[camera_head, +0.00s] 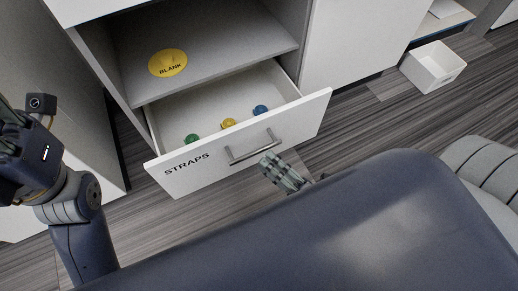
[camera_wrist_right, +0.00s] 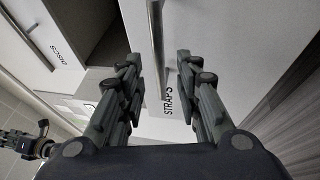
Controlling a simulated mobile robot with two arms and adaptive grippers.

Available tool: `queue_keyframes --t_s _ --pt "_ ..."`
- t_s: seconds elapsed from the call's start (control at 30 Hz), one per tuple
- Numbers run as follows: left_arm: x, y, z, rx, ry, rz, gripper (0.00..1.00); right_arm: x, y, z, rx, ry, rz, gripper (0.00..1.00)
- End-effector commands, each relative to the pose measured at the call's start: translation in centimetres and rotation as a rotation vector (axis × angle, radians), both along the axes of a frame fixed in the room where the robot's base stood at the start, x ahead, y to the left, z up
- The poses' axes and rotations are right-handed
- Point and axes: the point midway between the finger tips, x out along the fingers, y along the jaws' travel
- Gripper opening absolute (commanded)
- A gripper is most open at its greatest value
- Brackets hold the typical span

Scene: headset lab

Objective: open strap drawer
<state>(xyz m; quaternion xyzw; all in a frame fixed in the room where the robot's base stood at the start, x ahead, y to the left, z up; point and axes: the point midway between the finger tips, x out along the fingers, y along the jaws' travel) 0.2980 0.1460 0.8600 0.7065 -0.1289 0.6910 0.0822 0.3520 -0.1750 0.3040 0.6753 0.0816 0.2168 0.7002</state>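The strap drawer (camera_head: 215,166), a white drawer with "STRAPS" on its front, stands pulled out from the cabinet. Green (camera_head: 192,139), yellow (camera_head: 228,123) and blue (camera_head: 260,110) items lie inside. Its grey bar handle (camera_head: 250,151) is on the front. My right gripper (camera_head: 270,160) is just by the handle's right end. In the right wrist view, its fingers (camera_wrist_right: 158,60) are apart, with the handle bar (camera_wrist_right: 156,35) running through the gap; contact cannot be told. My left wrist shows at the left of the head view; part of the left gripper (camera_wrist_right: 14,138) shows at the wrist view's left edge.
Above the drawer is an open shelf (camera_head: 215,58) with a yellow "BLANK" disc (camera_head: 168,63). A white panel marked "DISCS" (camera_wrist_right: 30,40) shows in the wrist view.

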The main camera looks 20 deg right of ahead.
Motion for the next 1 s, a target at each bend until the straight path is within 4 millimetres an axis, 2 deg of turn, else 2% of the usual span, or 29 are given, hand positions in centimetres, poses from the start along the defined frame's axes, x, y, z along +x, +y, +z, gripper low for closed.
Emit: queue_keyframes --t_s 0.1,0.33,0.5,1.0 --pt "0.0 0.0 0.0 0.000 0.000 0.000 0.40 -2.4 -1.1 -0.6 -0.002 0.004 0.000 0.32" --pt "0.0 0.0 0.0 0.000 0.001 0.000 0.40 -5.2 -2.4 -1.1 0.000 0.001 -0.001 0.32" --pt "0.0 0.0 0.0 0.000 0.001 0.000 0.40 -5.8 -2.7 -1.2 0.001 -0.001 -0.001 0.32" --pt "0.0 0.0 0.0 0.000 0.001 0.000 0.40 -5.8 -2.7 -1.1 0.002 -0.001 0.000 0.32"
